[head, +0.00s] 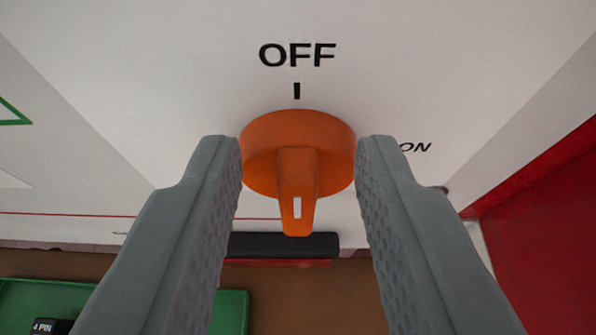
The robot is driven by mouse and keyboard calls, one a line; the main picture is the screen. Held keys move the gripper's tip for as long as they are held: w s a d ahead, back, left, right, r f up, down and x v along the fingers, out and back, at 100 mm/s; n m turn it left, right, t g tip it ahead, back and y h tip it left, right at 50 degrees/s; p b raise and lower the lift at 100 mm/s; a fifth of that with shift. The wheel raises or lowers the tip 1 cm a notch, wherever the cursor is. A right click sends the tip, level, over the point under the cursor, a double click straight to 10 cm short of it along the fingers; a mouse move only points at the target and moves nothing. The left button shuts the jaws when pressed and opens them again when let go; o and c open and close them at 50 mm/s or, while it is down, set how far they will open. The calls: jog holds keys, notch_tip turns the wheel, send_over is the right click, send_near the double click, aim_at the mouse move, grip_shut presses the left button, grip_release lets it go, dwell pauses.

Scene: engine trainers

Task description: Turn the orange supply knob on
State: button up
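The orange supply knob (298,172) sits on a white panel, centred in the head view. It has a round base and a raised grip bar with a white mark on its end face. A black OFF label (297,54) and tick are directly above it, in line with the bar. An ON label (415,147) is to the right, partly hidden behind the right finger. My gripper (299,150) is open, one finger on each side of the knob. Clear gaps show between the fingers and the grip bar. Whether the fingertips touch the round base, I cannot tell.
A red surface (545,215) rises at the right. Below the knob is a black bar-shaped part (284,244). A green tray (235,309) with a dark labelled item (50,326) lies on a brown surface at the lower left.

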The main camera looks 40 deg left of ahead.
aim_at(347, 181)
grip_shut()
jog(key=shift+w+d+m+g+y, duration=0.2)
jog(key=shift+d+m+g+y, duration=0.15)
jog(key=shift+m+y, duration=0.45)
jog(key=m, duration=0.1)
jog(key=m+y, duration=0.1)
jog(key=d+m+g, duration=0.1)
jog(key=shift+w+f+y, duration=0.3)
jog(key=shift+w+f, duration=0.05)
jog(key=m, duration=0.1)
jog(key=m+y, duration=0.1)
jog(key=m, duration=0.1)
jog(key=f+m+y, duration=0.1)
jog(key=shift+w+d+f, duration=0.1)
jog(key=shift+w+d, duration=0.15)
jog(key=shift+d, duration=0.1)
jog(key=m+y, duration=0.1)
jog(key=m, duration=0.1)
jog(key=f+m+y, duration=0.1)
jog(key=m, duration=0.1)
jog(key=shift+w+d+f+m+t, duration=0.15)
jog(key=shift+m+t, duration=0.1)
jog(key=shift+m, duration=0.15)
